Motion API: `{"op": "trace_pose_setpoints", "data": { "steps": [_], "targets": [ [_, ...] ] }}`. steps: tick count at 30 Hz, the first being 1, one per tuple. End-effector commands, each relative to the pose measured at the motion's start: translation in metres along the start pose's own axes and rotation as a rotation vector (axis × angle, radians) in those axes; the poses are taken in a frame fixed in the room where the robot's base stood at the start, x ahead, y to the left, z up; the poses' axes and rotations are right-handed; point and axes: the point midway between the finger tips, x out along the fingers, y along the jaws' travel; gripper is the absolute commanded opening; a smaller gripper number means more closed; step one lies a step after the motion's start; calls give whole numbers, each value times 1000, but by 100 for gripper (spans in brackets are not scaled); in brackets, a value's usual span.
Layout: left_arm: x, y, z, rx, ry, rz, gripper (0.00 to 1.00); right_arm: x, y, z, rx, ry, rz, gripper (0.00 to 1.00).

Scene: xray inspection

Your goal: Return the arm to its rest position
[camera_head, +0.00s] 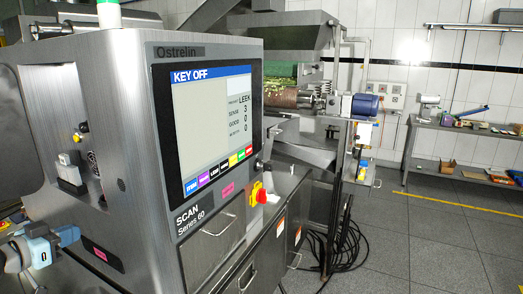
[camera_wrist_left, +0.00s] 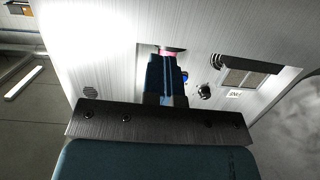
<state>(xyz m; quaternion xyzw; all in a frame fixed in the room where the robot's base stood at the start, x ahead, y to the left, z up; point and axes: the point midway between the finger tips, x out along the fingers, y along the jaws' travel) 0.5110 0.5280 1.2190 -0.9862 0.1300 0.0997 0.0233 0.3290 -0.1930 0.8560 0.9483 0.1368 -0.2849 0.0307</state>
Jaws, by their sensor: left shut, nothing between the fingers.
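My left gripper (camera_head: 70,236) is at the lower left of the head view, in front of the left side of the steel X-ray machine (camera_head: 140,150). Its blue fingers (camera_wrist_left: 166,78) are together and empty in the left wrist view. They point at the machine's side panel (camera_wrist_left: 110,50), with a pink patch just beyond the tips. I cannot tell whether the tips touch the panel. My right gripper is not in view.
The machine's screen (camera_head: 213,130) reads "KEY OFF". A red and yellow switch (camera_head: 257,193) sticks out below it. The side recess holds a yellow button (camera_head: 79,138). A metal bench (camera_head: 450,130) stands far right, beyond open floor (camera_head: 420,235).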

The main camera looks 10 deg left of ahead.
Motion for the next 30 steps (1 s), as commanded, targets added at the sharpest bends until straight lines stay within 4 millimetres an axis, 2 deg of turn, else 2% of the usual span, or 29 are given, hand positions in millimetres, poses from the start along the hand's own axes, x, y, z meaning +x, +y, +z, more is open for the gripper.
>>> {"op": "trace_pose_setpoints", "data": {
  "steps": [1,3,5,9,12,15,18,21,30],
  "targets": [
    [-4,12,30,-7,-61,-4,0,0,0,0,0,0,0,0],
    [-10,31,70,-3,-153,-9,0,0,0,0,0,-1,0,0],
    [-15,49,102,-1,-232,-11,0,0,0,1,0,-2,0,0],
    [-32,100,169,3,-416,-17,0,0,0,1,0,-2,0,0],
    [-45,140,206,5,-540,-20,0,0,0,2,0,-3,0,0],
    [-58,180,233,4,-656,-25,0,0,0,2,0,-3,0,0],
    [-72,219,249,-1,-759,-34,0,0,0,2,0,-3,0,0],
    [-82,247,257,-7,-838,-44,0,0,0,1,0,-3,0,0],
    [-104,299,258,-35,-981,-69,0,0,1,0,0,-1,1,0]
  ]
}}
